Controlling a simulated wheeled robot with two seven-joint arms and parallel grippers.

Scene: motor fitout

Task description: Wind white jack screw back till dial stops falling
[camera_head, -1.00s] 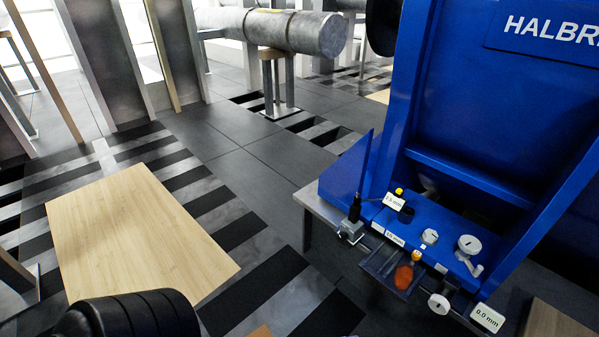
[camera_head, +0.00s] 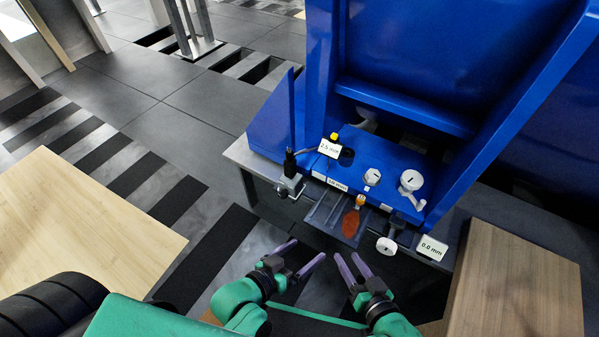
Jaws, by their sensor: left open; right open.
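A white round knob (camera_head: 386,245) sticks out at the front right of the blue machine's foot, on a dark bracket; it looks like the white jack screw. A readout (camera_head: 432,247) beside it shows 0.0 mm. Another readout (camera_head: 330,148), with a yellow top, stands further back and appears to show 2.5 mm. My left gripper (camera_head: 310,250) is open and empty, in front of the bench edge. My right gripper (camera_head: 346,254) is open and empty, left of the white knob and apart from it.
Two more white-topped parts, a small one (camera_head: 372,177) and a larger one (camera_head: 411,181), sit on the blue foot (camera_head: 275,128). An orange-brown tool (camera_head: 351,222) lies in a dark tray. A wooden box (camera_head: 515,285) stands at right, a wooden board (camera_head: 80,235) at left.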

